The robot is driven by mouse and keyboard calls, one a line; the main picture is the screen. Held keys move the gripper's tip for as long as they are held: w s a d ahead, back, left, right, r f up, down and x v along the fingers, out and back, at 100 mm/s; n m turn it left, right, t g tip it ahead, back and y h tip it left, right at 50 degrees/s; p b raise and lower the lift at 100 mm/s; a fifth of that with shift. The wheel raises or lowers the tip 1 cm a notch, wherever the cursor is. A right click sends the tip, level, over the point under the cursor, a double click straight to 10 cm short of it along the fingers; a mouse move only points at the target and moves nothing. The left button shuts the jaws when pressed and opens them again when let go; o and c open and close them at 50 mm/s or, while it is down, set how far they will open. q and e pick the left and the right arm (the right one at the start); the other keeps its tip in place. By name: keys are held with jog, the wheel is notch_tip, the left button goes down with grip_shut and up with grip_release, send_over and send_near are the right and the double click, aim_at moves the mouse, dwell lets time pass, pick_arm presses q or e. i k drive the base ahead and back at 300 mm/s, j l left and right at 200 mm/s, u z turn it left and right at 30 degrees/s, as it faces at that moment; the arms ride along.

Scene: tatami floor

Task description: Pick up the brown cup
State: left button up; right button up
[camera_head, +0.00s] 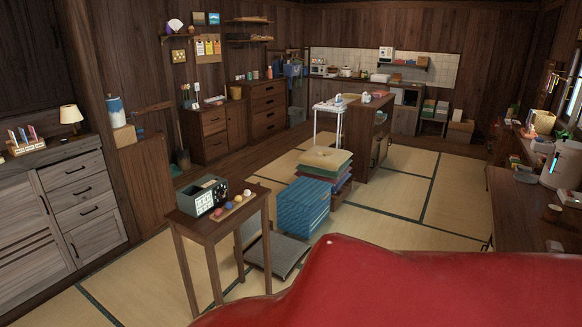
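I cannot make out a brown cup for certain. A small brownish round object (552,213) sits on the wooden counter (520,205) at the right edge, but it is too small to identify. Neither of my grippers is in view.
A small wooden table (232,216) at centre left bears a grey-green box (196,198) and several coloured balls. Blue stacked blocks (297,208) and cushions (326,160) stand beyond it. A red surface (400,290) fills the lower right. Tatami is clear at centre right.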

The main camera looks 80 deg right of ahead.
aim_at(552, 213)
jog(key=z, duration=4.35)
